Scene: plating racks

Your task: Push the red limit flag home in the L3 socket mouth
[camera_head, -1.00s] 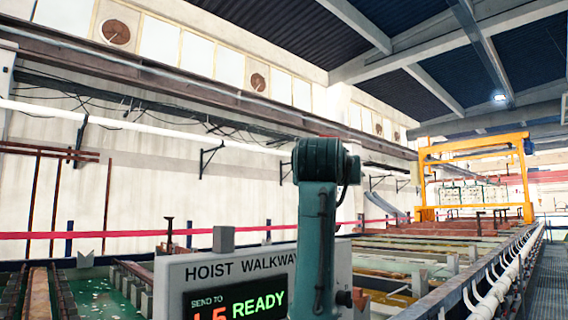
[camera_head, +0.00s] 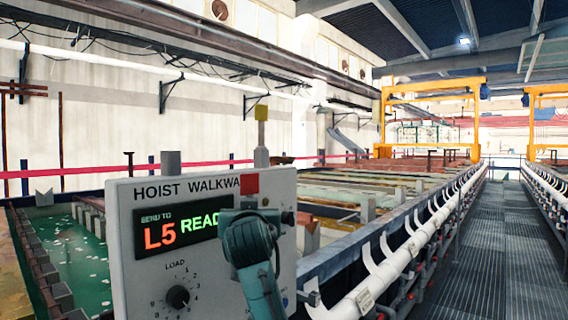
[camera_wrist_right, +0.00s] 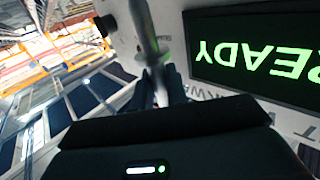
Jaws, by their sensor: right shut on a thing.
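The red limit flag (camera_head: 250,183) shows as a small red square just above my right wrist, in front of the panel's upper right part. My right gripper (camera_wrist_right: 164,86) is shut on it. In the right wrist view a pale grey rod, which looks like its stem, runs up from between the dark fingers. In the head view my teal right wrist hides the fingers and the lower part of the flag. I cannot make out the L3 socket mouth in either view. My left gripper is not in view.
The grey HOIST WALKWAY panel (camera_head: 140,225) has a lit display (camera_head: 182,228) reading L5 READY and a black load dial (camera_head: 178,297). A yellow-topped post (camera_head: 262,113) rises at its top edge. Tanks and white pipework (camera_head: 372,285) lie beyond. The grated walkway (camera_head: 480,265) is clear.

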